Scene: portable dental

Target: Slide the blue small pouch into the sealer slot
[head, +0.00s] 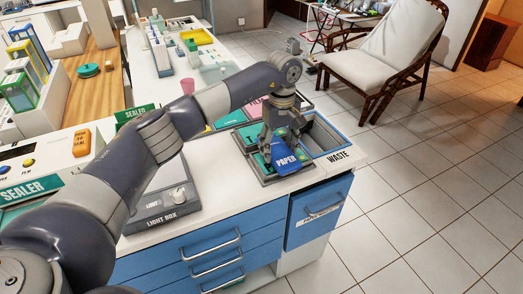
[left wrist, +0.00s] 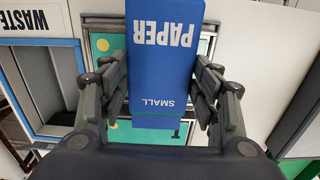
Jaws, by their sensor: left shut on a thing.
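The blue small pouch (head: 287,160), marked PAPER, is held in my left gripper (head: 279,146) above a grey tray at the counter's right end. In the left wrist view the pouch (left wrist: 164,62) shows PAPER and SMALL and sits between the two fingers of the left gripper (left wrist: 164,95). The fingers are closed on its sides. The sealer (head: 40,172) stands at the far left of the head view, well away from the pouch, with coloured buttons and a green SEALER label. Its slot cannot be made out. My right gripper is not in view.
The light box (head: 163,207) lies on the counter between sealer and tray. A WASTE bin (head: 328,140) opens right of the tray (head: 270,180), and also shows in the left wrist view (left wrist: 50,75). Blue drawers (head: 205,255) are below. Bare white counter (head: 222,160) lies left of the tray.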

